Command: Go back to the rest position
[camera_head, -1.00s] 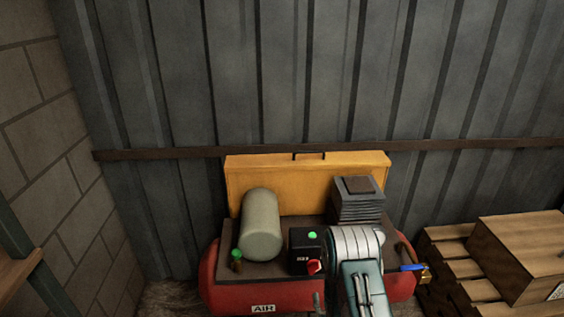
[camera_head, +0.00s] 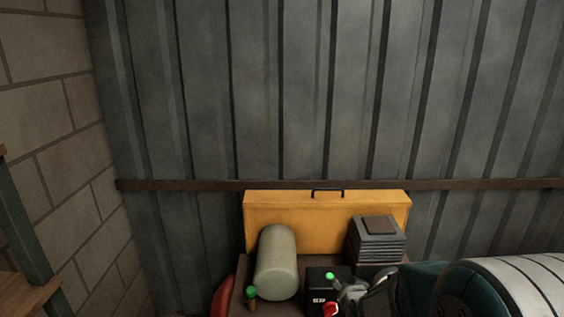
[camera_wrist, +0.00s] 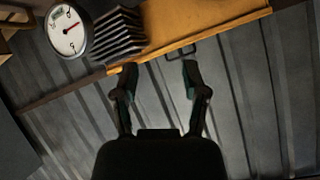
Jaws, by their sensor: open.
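My gripper shows in the wrist view (camera_wrist: 159,72) with its two dark fingers spread apart and nothing between them. Beyond the fingertips is the yellow panel (camera_wrist: 190,20) of the air compressor. In the head view my arm enters from the lower right, and its far end is in front of the compressor's right part, by the black control box (camera_head: 318,284). The box has a lit green button (camera_head: 329,276) and a red knob (camera_head: 330,309). The fingers cannot be made out clearly in the head view.
The compressor carries a grey-green cylinder (camera_head: 277,263), a finned block (camera_head: 376,240) and a green-capped part (camera_head: 251,293). A round gauge (camera_wrist: 68,30) shows in the wrist view. A corrugated metal wall (camera_head: 300,90) stands behind, a block wall (camera_head: 50,120) at left.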

